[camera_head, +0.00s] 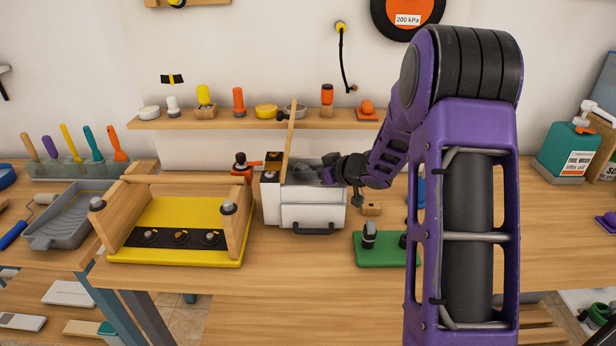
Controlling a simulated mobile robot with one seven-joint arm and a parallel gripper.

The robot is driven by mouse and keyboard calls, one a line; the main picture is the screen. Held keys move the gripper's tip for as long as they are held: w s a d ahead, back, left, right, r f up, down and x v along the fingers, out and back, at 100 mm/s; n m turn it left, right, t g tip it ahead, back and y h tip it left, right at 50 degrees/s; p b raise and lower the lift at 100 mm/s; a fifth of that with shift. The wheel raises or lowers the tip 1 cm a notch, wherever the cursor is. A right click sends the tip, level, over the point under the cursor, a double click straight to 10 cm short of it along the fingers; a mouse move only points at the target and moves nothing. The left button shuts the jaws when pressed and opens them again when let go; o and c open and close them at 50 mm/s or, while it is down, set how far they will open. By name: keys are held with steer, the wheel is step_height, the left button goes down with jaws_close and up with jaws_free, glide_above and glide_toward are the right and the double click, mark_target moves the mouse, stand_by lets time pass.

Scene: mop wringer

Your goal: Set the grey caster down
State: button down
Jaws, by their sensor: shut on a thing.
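My gripper (336,170) is shut at the right top edge of a white box-like unit (312,214) with a dark front handle. A small grey piece (326,174) shows at the fingertips, and I take it to be the grey caster. It is too small and too covered by the fingers to make out its shape. I cannot tell whether it touches the unit or hangs just above it. A green board (376,254) to the front right carries dark caster-like pieces (369,233), partly hidden behind my arm.
A yellow-based wooden frame (180,215) stands to the left, with a grey paint tray (72,220) beyond it. A wooden stick (290,140) rises from the white unit. A small wooden block (371,208) lies to its right. The bench front is clear (290,265).

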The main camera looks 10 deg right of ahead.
steer(key=shift+w+a+f, duration=0.1)
steer(key=shift+w+f, duration=0.1)
steer(key=shift+f, duration=0.2)
steer(key=shift+f, duration=0.1)
